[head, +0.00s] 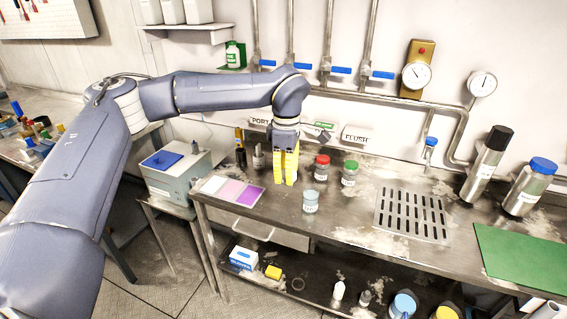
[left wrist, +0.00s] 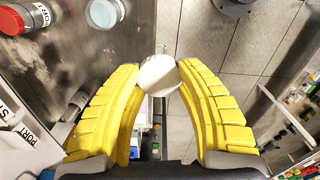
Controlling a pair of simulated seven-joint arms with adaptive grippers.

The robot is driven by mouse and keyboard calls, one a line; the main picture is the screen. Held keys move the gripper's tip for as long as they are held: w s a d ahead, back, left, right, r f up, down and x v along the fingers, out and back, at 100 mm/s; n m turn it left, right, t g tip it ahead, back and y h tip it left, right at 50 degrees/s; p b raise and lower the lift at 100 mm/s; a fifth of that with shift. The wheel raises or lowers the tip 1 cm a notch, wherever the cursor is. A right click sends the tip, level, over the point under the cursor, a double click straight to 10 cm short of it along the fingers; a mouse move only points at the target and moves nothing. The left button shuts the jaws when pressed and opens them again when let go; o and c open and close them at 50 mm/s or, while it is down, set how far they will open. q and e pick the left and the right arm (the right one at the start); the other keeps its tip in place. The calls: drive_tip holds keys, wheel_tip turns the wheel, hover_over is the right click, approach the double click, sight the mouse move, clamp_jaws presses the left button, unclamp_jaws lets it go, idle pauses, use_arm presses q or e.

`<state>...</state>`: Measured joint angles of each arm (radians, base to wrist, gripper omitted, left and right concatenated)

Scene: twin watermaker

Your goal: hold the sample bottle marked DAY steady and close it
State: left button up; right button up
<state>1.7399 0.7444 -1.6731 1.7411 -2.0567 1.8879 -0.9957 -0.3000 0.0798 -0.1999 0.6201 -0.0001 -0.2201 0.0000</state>
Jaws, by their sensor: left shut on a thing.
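My left gripper (head: 286,181) points down over the steel counter, with its yellow fingers left of the small bottles. In the left wrist view the gripper (left wrist: 160,78) is shut on a round white disc (left wrist: 159,75), which looks like a lid. The disc is hidden in the head view. A pale bottle (head: 310,201) stands upright near the counter's front edge, apart from the fingers, with no coloured cap. A red-capped bottle (head: 322,168) and a green-capped bottle (head: 349,173) stand behind it. My right gripper is not in view.
A sample card (head: 232,190) with white, pink and purple patches lies left of the gripper. A slotted drain (head: 411,214) and a green mat (head: 520,257) lie to the right. Tall steel flasks (head: 487,166) stand at the back right. Pipes with blue-handled valves line the wall.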

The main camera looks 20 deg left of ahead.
use_arm(q)
drive_tip(key=s+d+m, duration=0.4)
drive_tip(key=s+m, duration=0.8)
drive_tip(key=m, duration=0.8)
drive_tip(key=shift+s+f, duration=0.25)
drive_tip(key=shift+a, duration=0.1)
